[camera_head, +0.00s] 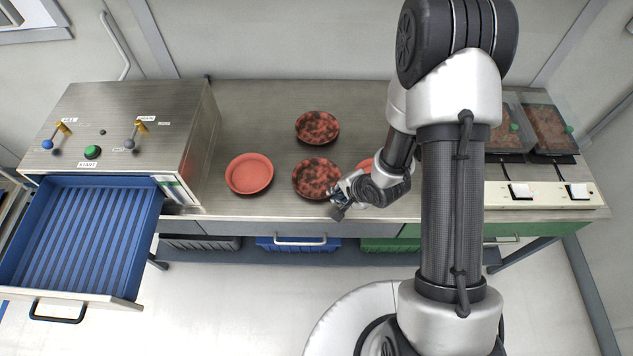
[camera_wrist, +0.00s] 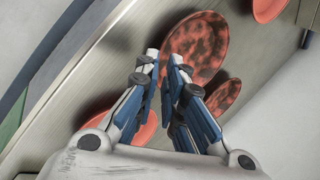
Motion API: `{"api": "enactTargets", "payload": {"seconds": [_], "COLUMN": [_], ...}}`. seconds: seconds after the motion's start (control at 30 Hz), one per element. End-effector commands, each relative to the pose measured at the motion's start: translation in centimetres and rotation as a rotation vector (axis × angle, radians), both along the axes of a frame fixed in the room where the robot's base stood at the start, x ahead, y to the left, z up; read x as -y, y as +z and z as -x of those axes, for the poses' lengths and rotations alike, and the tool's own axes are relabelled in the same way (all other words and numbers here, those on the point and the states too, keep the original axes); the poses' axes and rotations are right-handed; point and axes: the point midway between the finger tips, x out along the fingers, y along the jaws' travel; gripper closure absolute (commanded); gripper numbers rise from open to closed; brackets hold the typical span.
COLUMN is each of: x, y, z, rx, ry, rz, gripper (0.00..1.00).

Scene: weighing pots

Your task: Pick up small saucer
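My gripper (camera_head: 339,207) (camera_wrist: 164,60) is at the near right edge of a dark-mottled red saucer (camera_head: 314,179) (camera_wrist: 200,45). Its fingers are apart, with a narrow gap, and the saucer's rim shows just beyond and between the tips. I cannot tell whether they touch it. A second mottled saucer (camera_head: 317,127) (camera_wrist: 224,97) lies farther back and looks smaller. A plain red saucer (camera_head: 249,173) (camera_wrist: 268,8) lies to the left. Another plain red saucer (camera_head: 364,164) (camera_wrist: 143,130) is mostly hidden behind my gripper and arm.
A metal control box (camera_head: 125,120) with levers stands left, above an open blue drawer (camera_head: 85,235). Clear soil-filled containers (camera_head: 548,125) and a white switch strip (camera_head: 545,193) are at the right. The bench (camera_head: 265,105) is bare around the saucers.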

Motion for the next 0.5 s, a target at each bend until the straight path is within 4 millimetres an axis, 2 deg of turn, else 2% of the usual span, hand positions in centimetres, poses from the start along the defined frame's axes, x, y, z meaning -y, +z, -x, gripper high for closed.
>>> {"api": "enactTargets", "payload": {"seconds": [0.17,0.4,0.5], "x": [-0.3,-1.4,-1.7], "y": [-0.9,-4.0,-4.6], "z": [-0.4,-1.9,-2.3], "rx": [0.0,-0.001,-0.001], "ry": [0.0,0.0,0.0], "rz": [0.0,0.001,0.001], "gripper": [0.91,0.91,0.91]}}
